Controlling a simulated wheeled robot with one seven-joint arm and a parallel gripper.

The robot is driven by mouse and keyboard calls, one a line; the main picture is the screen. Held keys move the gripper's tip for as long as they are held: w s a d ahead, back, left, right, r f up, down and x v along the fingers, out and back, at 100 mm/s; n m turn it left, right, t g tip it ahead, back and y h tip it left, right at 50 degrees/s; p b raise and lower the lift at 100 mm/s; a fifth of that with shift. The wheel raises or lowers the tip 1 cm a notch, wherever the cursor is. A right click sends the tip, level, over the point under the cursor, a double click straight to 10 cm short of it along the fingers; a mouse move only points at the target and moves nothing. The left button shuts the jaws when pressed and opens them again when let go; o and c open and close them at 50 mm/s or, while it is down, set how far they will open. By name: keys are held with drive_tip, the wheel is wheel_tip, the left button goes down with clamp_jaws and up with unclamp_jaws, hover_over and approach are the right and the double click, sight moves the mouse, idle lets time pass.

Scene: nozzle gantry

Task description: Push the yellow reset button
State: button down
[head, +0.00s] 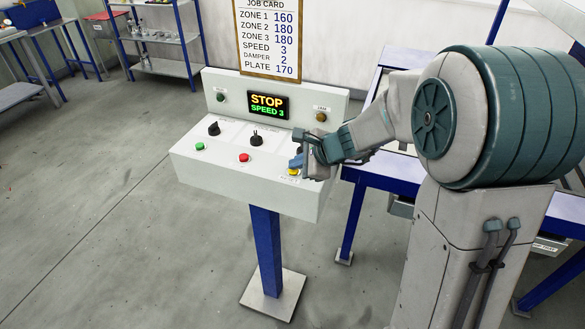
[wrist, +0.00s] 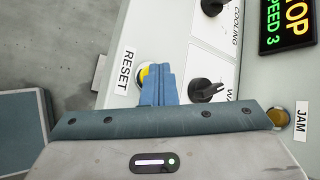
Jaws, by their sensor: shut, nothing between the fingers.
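The yellow reset button (head: 293,171) is at the right front of the white control panel (head: 245,191), beside its small label. In the wrist view the yellow button (wrist: 147,74) shows next to the RESET label (wrist: 125,71), partly hidden by my fingertips. My gripper (head: 297,162) is shut and empty, and its blue fingertips (wrist: 160,84) are over the button or touching it. I cannot tell whether the button is pressed in.
The panel also has a red button (head: 244,157), a green button (head: 200,146) and black knobs (head: 256,139). Its display (head: 267,105) reads STOP, SPEED 3. The JAM lamp (head: 321,117) is amber and dark. A blue-framed table (head: 384,180) stands right of the panel. Floor is clear at left.

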sight(297, 172)
drive_tip(key=shift+r+p, duration=0.65)
drive_tip(key=shift+r, duration=0.2)
drive_tip(key=shift+r, duration=0.15)
wheel_tip(297, 172, up, 5)
drive_tip(key=p, duration=0.4)
idle(0.4)
drive_tip(key=s+d+r+n+h, duration=0.1)
drive_tip(key=s+d+n+h, duration=0.1)
drive_tip(key=s+d+n, duration=0.3)
drive_tip(key=s+d+r+n+g+h, duration=0.1)
drive_tip(key=s+d+n, duration=0.3)
drive_tip(key=s, duration=0.7)
drive_tip(key=s+d+r+n+h, duration=0.2)
drive_tip(key=s+d+n+h, duration=0.2)
drive_tip(key=s+n, duration=0.3)
drive_tip(key=shift+s+d+r+n+g, duration=0.3)
drive_tip(key=shift+s+d+g, duration=0.1)
drive_tip(key=shift+s+d, duration=0.55)
